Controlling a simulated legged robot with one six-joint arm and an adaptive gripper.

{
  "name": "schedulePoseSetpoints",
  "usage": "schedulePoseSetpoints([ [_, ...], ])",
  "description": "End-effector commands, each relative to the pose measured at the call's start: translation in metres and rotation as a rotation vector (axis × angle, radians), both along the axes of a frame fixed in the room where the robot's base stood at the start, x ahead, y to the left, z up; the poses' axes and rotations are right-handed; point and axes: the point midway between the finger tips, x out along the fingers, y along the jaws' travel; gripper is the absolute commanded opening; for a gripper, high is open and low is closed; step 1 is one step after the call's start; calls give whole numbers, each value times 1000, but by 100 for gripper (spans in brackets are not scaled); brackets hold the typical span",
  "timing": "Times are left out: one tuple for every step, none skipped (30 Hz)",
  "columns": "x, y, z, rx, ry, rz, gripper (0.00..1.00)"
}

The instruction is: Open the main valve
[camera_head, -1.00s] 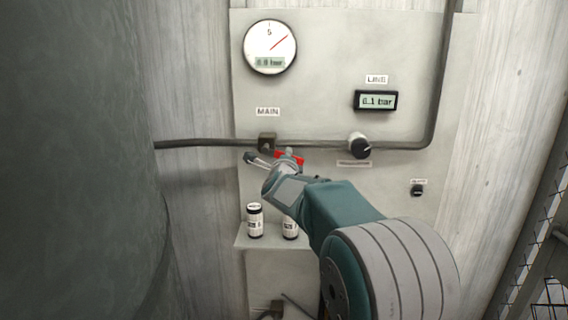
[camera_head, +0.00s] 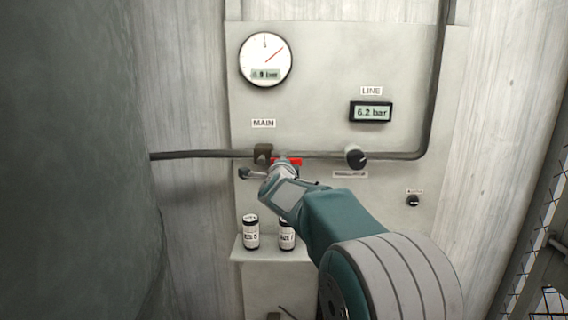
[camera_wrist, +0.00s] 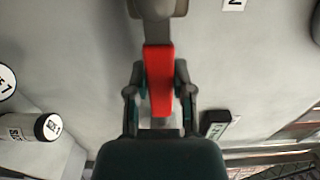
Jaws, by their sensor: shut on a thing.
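The main valve is a dark brown block (camera_head: 262,152) on the pipe, below the "MAIN" label. Its red lever (camera_head: 287,161) points right from it, roughly along the pipe, partly hidden by my gripper. In the wrist view the red lever (camera_wrist: 159,65) runs from the valve body (camera_wrist: 157,8) down between my two fingers. My gripper (camera_wrist: 159,95) is shut on the lever, with one finger on each side. In the head view my gripper (camera_head: 264,170) sits just below the pipe, at the lever.
A round gauge (camera_head: 265,60) and a "LINE" display (camera_head: 371,112) reading 6.2 bar are on the panel. A black knob (camera_head: 355,157) is right of the lever. Labelled cans (camera_head: 251,232) stand on a ledge below. A large dark cylinder (camera_head: 70,160) fills the left.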

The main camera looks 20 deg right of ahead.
Motion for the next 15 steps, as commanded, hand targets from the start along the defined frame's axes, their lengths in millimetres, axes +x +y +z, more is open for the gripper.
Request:
schedulePoseSetpoints([
  [1,3,-3,-2,7,6,0],
  [1,3,-3,-2,7,6,0],
  [1,3,-3,-2,7,6,0],
  [1,3,-3,-2,7,6,35],
  [1,3,-3,-2,7,6,48],
  [1,3,-3,-1,6,6,66],
  [1,2,-3,-1,6,5,66],
  [1,2,-2,-1,6,5,66],
  [1,2,-2,-1,4,4,66],
  [1,2,-2,-1,4,4,66],
  [0,1,-2,-1,4,3,66],
  [0,1,-2,0,3,3,66],
  [0,1,-1,0,2,3,66],
  [0,1,-1,0,2,2,66],
  [0,1,-1,1,2,2,66],
])
